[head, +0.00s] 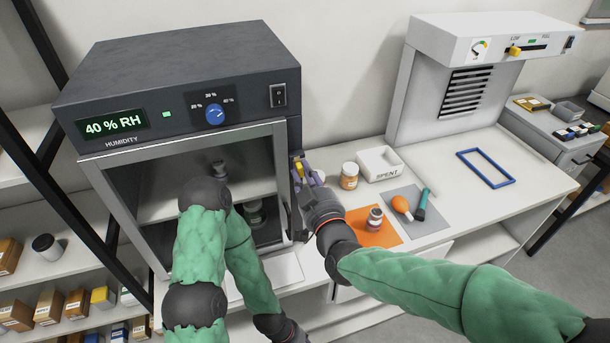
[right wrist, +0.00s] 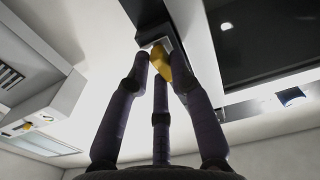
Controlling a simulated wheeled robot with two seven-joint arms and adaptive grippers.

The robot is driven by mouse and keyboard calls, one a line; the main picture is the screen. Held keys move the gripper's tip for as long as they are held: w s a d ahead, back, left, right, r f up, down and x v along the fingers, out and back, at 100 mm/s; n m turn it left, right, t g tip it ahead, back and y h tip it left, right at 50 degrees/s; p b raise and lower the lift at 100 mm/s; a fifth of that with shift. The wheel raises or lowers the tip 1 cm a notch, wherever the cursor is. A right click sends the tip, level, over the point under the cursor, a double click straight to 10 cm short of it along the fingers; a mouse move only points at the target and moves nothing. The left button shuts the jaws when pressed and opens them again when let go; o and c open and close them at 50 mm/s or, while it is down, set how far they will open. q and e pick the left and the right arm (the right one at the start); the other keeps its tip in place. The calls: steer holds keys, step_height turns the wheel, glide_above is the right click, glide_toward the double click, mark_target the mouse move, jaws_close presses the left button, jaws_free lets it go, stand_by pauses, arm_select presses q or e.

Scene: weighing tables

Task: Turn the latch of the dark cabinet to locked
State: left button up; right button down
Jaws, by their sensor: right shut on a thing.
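The dark cabinet (head: 180,62) stands at the left, with a grey-framed front and shelves showing behind it. Its front looks closed, but my left arm covers part of it. The yellow latch (head: 299,169) is at the right edge of the front, mostly hidden by my fingers. My right gripper (head: 303,174) is shut on it. In the right wrist view the latch (right wrist: 181,70) sits tilted between the fingertips on a grey mount. I cannot tell whether it stands at locked.
Right of my gripper are an orange-labelled jar (head: 349,176), a white SPENT bin (head: 380,163), an orange mat (head: 381,238) with a jar, and a grey mat (head: 404,222) with an orange bulb and a green tool. A white hood (head: 440,90) stands behind a blue frame (head: 485,168).

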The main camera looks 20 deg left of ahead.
steer(key=n, duration=0.4)
steer(key=shift+r, duration=0.1)
steer(key=n+p, duration=0.1)
steer(key=n, duration=0.3)
steer(key=n+p, duration=0.1)
steer(key=n, duration=0.4)
steer(key=shift+a+r, duration=0.1)
steer(key=shift+r, duration=0.05)
steer(key=shift+s+n+p, duration=0.1)
steer(key=shift+n+p, duration=0.35)
steer(key=shift+n, duration=1.35)
steer(key=c, duration=1.1)
jaws_free()
steer(key=shift+a, duration=0.1)
steer(key=shift+s, duration=0.1)
